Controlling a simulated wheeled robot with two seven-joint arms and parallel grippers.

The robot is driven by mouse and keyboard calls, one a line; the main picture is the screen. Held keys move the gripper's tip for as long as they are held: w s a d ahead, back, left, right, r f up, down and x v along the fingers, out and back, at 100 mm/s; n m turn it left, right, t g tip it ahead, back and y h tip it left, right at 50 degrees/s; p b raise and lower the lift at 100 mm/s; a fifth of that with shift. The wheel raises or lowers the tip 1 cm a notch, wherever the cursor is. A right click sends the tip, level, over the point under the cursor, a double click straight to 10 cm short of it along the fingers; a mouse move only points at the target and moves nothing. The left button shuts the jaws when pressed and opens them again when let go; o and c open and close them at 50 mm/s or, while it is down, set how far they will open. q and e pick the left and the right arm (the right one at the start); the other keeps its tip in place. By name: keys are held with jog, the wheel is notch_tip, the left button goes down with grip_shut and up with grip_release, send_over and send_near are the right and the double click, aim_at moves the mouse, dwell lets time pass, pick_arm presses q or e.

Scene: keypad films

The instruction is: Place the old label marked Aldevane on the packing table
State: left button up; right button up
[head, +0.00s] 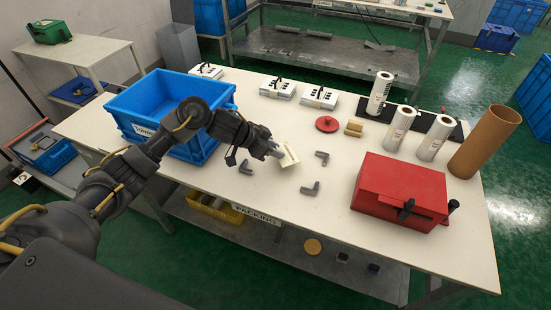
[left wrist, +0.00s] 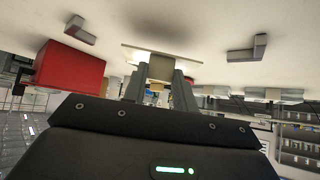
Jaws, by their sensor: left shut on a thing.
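My left gripper (head: 277,153) is over the front middle of the packing table (head: 330,210). It is shut on a thin cream label (head: 288,156), which is tilted in the head view. In the left wrist view the label (left wrist: 160,55) sits across the fingertips of the left gripper (left wrist: 158,72), close to the pale table top. I cannot tell whether the label touches the table. Its lettering is too small to read. A "PACKING" sign (head: 257,216) is on the table's front edge. My right gripper is not in view.
Two grey L-shaped pieces (head: 310,188) (head: 322,157) lie right of the label. A red box (head: 398,190) stands farther right, and a blue crate (head: 215,98) stands left. White rolls (head: 398,127), a brown tube (head: 484,140) and keypad-like units (head: 278,87) line the back.

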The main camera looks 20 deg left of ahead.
aim_at(276, 167)
pick_arm(q)
jog(key=f, duration=0.3)
jog(key=shift+s+d+f+b, duration=0.25)
jog(key=shift+d+f+b, duration=0.05)
jog(key=shift+f, duration=0.2)
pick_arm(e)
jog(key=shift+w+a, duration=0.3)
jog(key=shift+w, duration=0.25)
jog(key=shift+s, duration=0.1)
pick_arm(q)
jog(key=o, duration=1)
jog(key=shift+o, duration=0.2)
jog(key=shift+a+r, duration=0.1)
jog(key=shift+r, duration=0.1)
jog(key=p+v, duration=0.2)
jog(key=v, duration=0.9)
jog(key=shift+s+a+r, duration=0.2)
jog(key=shift+a, duration=0.1)
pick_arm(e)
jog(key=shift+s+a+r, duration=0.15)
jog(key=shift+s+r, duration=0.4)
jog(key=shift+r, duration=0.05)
